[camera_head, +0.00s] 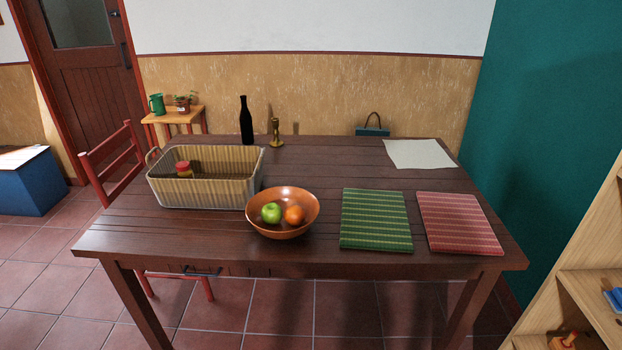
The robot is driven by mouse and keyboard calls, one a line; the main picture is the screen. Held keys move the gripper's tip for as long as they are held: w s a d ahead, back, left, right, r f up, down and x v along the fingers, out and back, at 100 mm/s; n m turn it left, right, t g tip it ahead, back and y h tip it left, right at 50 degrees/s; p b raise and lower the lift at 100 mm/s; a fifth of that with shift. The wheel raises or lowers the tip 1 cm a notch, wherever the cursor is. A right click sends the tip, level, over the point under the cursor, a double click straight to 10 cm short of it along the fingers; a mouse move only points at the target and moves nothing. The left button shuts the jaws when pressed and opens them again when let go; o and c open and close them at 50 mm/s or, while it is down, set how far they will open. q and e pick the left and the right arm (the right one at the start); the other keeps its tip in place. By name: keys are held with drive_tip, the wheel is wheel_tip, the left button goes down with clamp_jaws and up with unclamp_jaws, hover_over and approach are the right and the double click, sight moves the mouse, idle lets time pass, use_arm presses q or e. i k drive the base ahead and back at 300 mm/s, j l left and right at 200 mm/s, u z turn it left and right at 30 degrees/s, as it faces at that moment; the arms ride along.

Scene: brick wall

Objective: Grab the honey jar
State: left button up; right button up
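A small jar (184,170) with a red lid and a yellowish-brown body stands inside the wicker basket (206,194) on the left part of the table; it looks like the honey jar. Its lower part is partly hidden by the basket's front wall. Neither of my grippers shows in the head view.
On the dark wooden table (330,170) are a bowl (284,228) with a green apple and an orange, green and red striped mats (376,220), a dark bottle (246,122), a brass candlestick (276,134) and a white sheet (419,153). A red chair (112,160) stands at left.

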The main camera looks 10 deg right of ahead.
sight(184, 171)
drive_tip(key=j+z, duration=0.15)
drive_tip(key=z, duration=0.6)
drive_tip(key=j+z, duration=0.2)
drive_tip(key=j, duration=0.2)
drive_tip(key=k+j+z, duration=0.25)
drive_tip(key=j, duration=0.15)
drive_tip(key=j+z, duration=0.2)
drive_tip(key=j, duration=0.25)
drive_tip(key=k+j+z, duration=0.45)
drive_tip(key=j, duration=0.25)
